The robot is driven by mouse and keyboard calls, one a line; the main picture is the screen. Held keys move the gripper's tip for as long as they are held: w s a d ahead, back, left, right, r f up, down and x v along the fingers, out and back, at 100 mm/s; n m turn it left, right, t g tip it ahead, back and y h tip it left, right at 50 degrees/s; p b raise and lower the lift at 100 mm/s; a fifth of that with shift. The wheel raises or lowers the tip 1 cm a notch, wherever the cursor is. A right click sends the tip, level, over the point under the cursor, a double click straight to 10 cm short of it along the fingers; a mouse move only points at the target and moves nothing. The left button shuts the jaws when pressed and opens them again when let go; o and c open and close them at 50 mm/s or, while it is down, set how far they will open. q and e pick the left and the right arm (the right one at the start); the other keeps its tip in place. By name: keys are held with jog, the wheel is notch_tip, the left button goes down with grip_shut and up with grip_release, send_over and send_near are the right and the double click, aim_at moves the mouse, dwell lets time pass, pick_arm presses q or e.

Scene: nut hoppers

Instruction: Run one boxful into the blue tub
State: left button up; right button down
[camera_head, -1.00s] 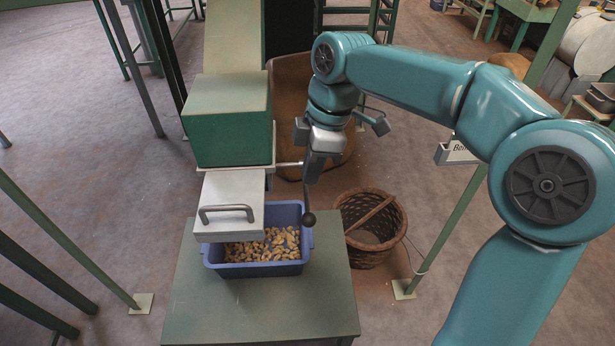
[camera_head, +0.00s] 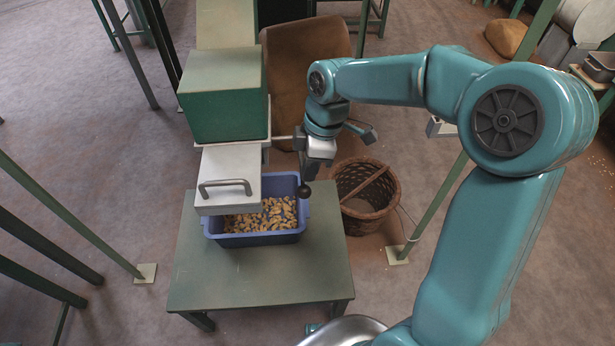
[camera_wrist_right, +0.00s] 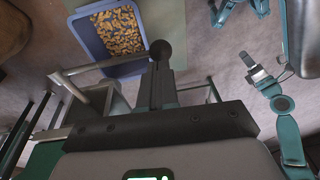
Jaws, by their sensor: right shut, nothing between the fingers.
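The blue tub (camera_head: 252,240) stands on the green table and holds many light-brown nuts (camera_head: 262,216). A pale metal box (camera_head: 228,170) with a bar handle sits under the green hopper (camera_head: 222,105), overhanging the tub's back-left part. A black ball knob (camera_head: 305,189) ends the lever at the tub's right side; most of its rod is hidden by my gripper. My right gripper (camera_head: 313,172) is shut and empty, close behind the knob. In the wrist view the knob (camera_wrist_right: 161,50) shows just beyond the fingertips; contact is unclear. My left gripper (camera_wrist_right: 252,64) is small there, its jaws unclear.
A wicker basket (camera_head: 366,196) stands on the floor right of the table. A brown sack-like thing (camera_head: 310,70) is behind the lever. Green posts (camera_head: 440,200) rise on both sides. The table's front (camera_head: 255,278) is clear.

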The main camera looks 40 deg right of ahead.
aim_at(307, 189)
jog(key=shift+a+f, duration=0.15)
jog(key=shift+f, duration=0.55)
jog(key=shift+a+f, duration=0.15)
jog(key=shift+f, duration=0.5)
notch_tip(307, 189, down, 2)
jog(key=shift+s+a+f+b, duration=0.1)
jog(key=shift+s+b, duration=0.05)
jog(key=shift+b, duration=0.8)
jog(key=shift+s+r, duration=0.15)
jog(key=shift+r, duration=0.05)
